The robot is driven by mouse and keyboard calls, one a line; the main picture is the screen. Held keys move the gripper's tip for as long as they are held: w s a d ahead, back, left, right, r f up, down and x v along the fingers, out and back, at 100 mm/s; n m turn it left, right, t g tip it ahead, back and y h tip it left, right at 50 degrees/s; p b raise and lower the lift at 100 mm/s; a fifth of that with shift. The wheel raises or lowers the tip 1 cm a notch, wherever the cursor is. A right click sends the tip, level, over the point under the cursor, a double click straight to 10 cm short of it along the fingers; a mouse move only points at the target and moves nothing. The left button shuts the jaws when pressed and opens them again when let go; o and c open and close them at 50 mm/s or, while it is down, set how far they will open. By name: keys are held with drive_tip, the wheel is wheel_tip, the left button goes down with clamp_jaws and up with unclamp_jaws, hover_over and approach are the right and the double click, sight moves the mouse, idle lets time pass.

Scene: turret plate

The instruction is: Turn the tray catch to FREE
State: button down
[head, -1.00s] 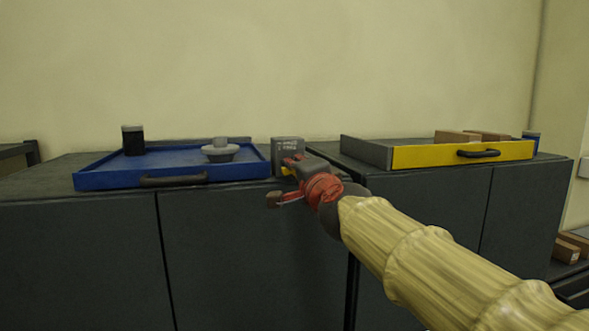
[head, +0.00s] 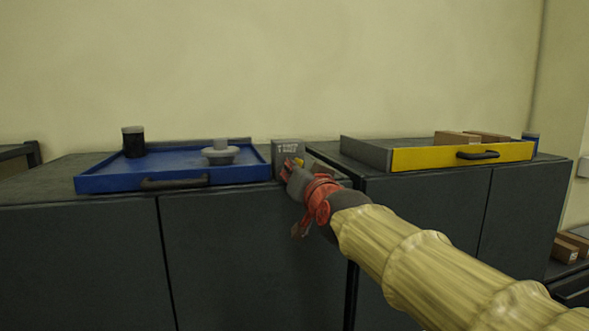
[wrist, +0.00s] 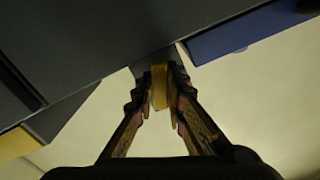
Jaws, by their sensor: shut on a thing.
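The tray catch is a small grey box (head: 285,147) with faint lettering, on the cabinet top just right of the blue tray (head: 120,182). Its yellow knob (wrist: 159,86) shows in the wrist view between the fingers of my gripper (wrist: 160,85). My gripper (head: 292,168) is shut on this knob from the front. In the head view the fingers hide most of the knob, and a bit of yellow shows at their right. The lettering is too small to read, so I cannot tell which mark the knob points to.
A dark jar (head: 133,142) and a grey flanged part (head: 220,153) stand on the blue tray. A yellow-fronted tray (head: 440,156) with brown boxes (head: 457,137) is at the right. A blue can (head: 530,141) stands beyond it.

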drive_tip(key=shift+f+n+p, duration=0.15)
drive_tip(key=shift+n+p, duration=0.65)
drive_tip(key=shift+n, duration=1.5)
drive_tip(key=c, duration=2.1)
unclamp_jaws()
drive_tip(key=v, duration=1.2)
